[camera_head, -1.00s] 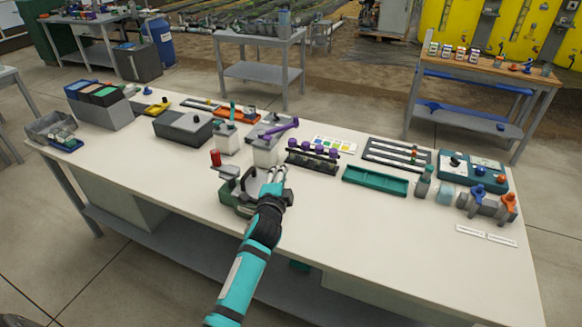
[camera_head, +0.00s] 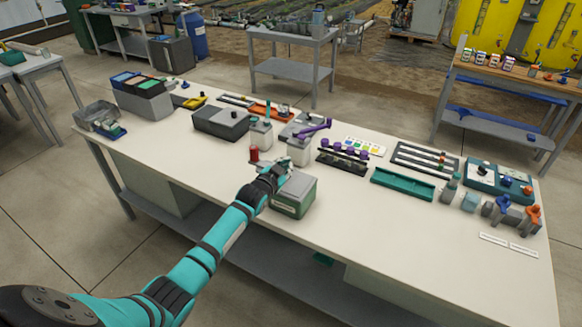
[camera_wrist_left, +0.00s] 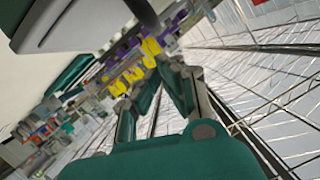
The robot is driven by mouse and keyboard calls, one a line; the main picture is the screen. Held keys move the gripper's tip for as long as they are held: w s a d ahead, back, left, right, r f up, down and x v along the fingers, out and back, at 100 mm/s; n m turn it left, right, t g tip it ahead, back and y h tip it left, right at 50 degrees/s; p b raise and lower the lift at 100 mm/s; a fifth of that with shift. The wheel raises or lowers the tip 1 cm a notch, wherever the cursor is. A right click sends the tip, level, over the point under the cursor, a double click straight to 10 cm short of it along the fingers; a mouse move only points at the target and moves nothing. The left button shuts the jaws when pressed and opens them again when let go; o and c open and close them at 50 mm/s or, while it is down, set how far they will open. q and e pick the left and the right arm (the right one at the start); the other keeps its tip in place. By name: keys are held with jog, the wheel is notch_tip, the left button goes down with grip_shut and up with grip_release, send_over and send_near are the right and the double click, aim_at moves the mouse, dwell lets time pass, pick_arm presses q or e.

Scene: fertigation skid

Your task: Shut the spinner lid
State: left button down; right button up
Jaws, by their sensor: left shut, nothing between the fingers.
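The spinner (camera_head: 291,204) is a green box with a pale label, near the front edge of the table. Its grey-green lid (camera_head: 301,186) looks flat across the top in the head view; I cannot tell whether it is fully seated. My left gripper (camera_head: 284,169) is shut and empty at the lid's back left edge, partly covering that side. I cannot tell whether it touches the lid. In the left wrist view the green and grey fingers (camera_wrist_left: 158,90) show, with a large grey-green edge at the top left. My right gripper is not in view.
A red-topped item (camera_head: 254,153) stands just behind my left gripper. White jars, one with a purple handle (camera_head: 315,130), stand behind the spinner. A teal tray (camera_head: 402,184) lies to the right. The table front right of the spinner is clear.

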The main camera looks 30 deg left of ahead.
pick_arm(q)
jog(key=shift+a+f+n+b, duration=0.3)
jog(key=shift+a+f+n, duration=0.1)
jog(key=shift+a+f, duration=0.4)
jog(key=shift+a, duration=0.05)
jog(key=shift+r, duration=0.15)
jog(key=shift+w+r, duration=0.1)
jog(key=shift+r, duration=0.2)
jog(key=s+r+p, duration=0.1)
jog(key=s+r, duration=0.4)
jog(key=s, duration=0.5)
jog(key=shift+d+r, duration=0.3)
jog(key=shift+d, duration=0.15)
